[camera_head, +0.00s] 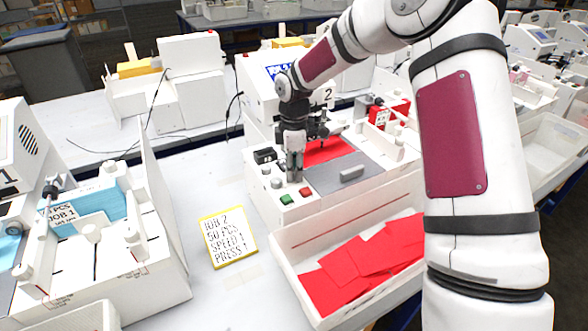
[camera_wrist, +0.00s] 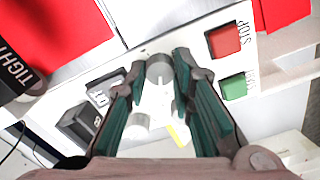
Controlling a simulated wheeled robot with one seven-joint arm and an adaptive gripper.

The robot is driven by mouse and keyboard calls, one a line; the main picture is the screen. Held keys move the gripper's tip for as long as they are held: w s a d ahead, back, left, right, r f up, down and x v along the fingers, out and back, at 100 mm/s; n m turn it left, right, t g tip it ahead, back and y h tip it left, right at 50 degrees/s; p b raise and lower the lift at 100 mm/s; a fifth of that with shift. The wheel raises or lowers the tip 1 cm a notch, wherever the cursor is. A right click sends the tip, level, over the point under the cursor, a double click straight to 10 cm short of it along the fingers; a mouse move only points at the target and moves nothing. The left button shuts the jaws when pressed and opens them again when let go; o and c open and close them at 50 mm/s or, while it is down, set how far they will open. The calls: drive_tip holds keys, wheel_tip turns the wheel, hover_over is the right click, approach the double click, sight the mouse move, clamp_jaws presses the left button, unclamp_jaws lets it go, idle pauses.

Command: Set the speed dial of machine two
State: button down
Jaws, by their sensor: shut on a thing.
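Machine two (camera_head: 262,95) is the white machine marked 2, with a red sheet (camera_head: 325,150) on its bed. My gripper (camera_head: 293,176) reaches down onto its front control panel. In the wrist view the fingers (camera_wrist: 160,66) close around a round grey dial (camera_wrist: 159,76) from both sides. I cannot read a label or setting on this dial. A second grey knob (camera_wrist: 138,124) sits beside it, apart from the fingers. A yellow-edged card (camera_head: 228,236) on the table reads JOB 2, 50 PCS, SPEED 1, PRESS 1.
A green button (camera_head: 286,199) and a red STOP button (camera_wrist: 225,40) are close to the fingers. Black counters (camera_wrist: 80,122) stand on the other side. An open tray with red sheets (camera_head: 365,262) is in front. Another machine with a blue sheet (camera_head: 95,205) stands at left.

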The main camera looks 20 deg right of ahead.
drive_tip(key=c, duration=1.7)
unclamp_jaws()
drive_tip(key=shift+o, duration=0.2)
drive_tip(key=shift+r, duration=0.1)
wheel_tip(320, 180, up, 12)
